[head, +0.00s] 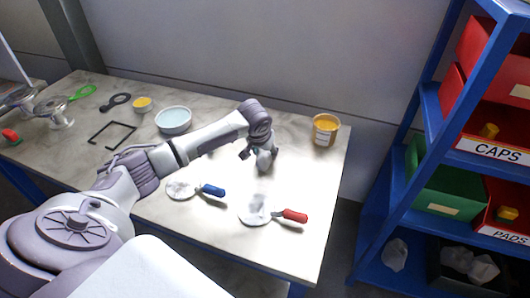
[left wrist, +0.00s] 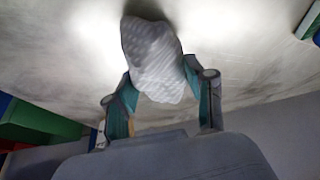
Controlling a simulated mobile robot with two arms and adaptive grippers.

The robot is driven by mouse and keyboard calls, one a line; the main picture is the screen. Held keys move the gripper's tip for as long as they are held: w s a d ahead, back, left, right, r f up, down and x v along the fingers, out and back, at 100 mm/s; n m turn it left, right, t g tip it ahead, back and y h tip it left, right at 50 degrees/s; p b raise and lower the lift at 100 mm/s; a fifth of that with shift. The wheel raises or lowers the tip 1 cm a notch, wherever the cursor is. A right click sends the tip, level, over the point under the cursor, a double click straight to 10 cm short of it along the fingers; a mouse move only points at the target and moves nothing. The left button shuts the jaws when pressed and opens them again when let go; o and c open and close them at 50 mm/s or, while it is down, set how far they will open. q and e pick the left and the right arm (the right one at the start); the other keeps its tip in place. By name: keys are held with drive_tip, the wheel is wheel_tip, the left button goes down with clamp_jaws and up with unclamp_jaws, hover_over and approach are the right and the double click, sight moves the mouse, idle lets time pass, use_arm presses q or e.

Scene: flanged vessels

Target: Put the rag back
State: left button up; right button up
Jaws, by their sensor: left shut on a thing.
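My left gripper (head: 258,150) is over the right half of the table in the head view, shut on a pale crumpled rag (head: 265,162). In the left wrist view the rag (left wrist: 153,55) is pinched between the two fingers of the left gripper (left wrist: 158,78), with most of it bulging beyond the tips. I cannot tell whether the rag touches the table. On the shelf's bottom level, similar whitish crumpled pieces (head: 470,262) lie in a dark bin (head: 438,270). Another whitish piece (head: 395,254) lies left of that bin. My right gripper is not in view.
A blue-handled tool (head: 212,190) and a red-handled tool (head: 295,215) lie near the front. A yellow jar (head: 325,129) stands at the back right, a pale blue bowl (head: 173,119) at the back. The blue shelf (head: 383,215) holds red and green bins.

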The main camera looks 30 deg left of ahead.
use_arm(q)
drive_tip(key=shift+f, duration=0.6)
drive_tip(key=shift+f, duration=0.2)
drive_tip(key=o, duration=1.1)
drive_tip(key=shift+r, duration=0.15)
drive_tip(key=v, duration=1.2)
drive_tip(key=shift+b, duration=0.4)
